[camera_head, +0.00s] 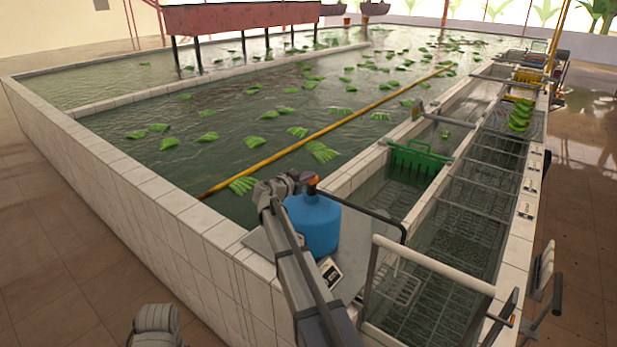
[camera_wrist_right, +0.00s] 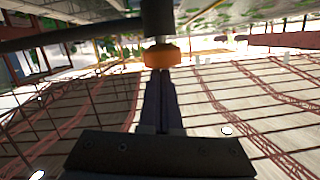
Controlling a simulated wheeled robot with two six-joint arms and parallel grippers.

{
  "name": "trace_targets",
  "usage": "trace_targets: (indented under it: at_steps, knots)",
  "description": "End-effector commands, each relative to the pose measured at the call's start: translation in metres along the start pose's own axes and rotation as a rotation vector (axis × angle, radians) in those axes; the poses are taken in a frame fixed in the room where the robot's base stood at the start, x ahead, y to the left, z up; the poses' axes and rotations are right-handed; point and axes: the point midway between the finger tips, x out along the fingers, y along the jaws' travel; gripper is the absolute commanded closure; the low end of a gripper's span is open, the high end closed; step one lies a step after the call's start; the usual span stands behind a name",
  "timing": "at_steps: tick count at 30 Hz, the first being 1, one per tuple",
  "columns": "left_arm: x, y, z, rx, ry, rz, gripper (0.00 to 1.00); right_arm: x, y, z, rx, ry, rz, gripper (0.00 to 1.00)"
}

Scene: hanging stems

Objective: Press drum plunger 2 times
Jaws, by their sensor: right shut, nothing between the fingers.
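The blue drum (camera_head: 314,226) stands upright on a ledge at the corner of the pool. Its plunger (camera_head: 312,184) has an orange part and shows at the drum's top. My right gripper (camera_head: 304,178) is at the height of the plunger, with its arm passing in front of the drum's left side. In the right wrist view the fingers (camera_wrist_right: 161,85) are shut and empty, pointing at the orange part of the plunger (camera_wrist_right: 162,56). The fingertips overlap its lower edge in the picture; I cannot tell if they touch.
A small device with a dark screen (camera_head: 329,271) lies by the drum's base. Right of the drum are a dark rail (camera_head: 378,215), a green rake-like gate (camera_head: 414,160) and water channels. A yellow pole (camera_head: 300,144) crosses the pool, where green bunches float.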

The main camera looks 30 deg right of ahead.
Motion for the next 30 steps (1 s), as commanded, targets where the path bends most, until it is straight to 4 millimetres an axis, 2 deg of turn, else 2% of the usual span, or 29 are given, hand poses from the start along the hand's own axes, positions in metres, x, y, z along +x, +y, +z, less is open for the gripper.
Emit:
trace_targets:
  at_steps: [10,19,21,24,30]
  knots:
    - [-0.007,-0.001,0.000,-0.001,0.000,0.000,1.00,-0.002,0.001,-0.005,0.004,-0.006,0.002,1.00]
    - [-0.050,-0.004,0.003,-0.009,0.000,0.002,1.00,-0.007,0.003,-0.051,0.003,-0.004,0.000,1.00]
    - [-0.047,-0.004,0.003,-0.009,0.000,0.002,1.00,-0.026,0.005,-0.044,0.001,-0.005,-0.005,1.00]
    - [-0.051,-0.005,0.003,-0.008,-0.001,0.002,1.00,-0.049,0.005,-0.044,0.001,-0.004,-0.005,1.00]
    - [-0.058,-0.005,0.004,-0.007,-0.001,0.002,1.00,-0.084,0.005,-0.044,0.001,-0.003,-0.003,1.00]
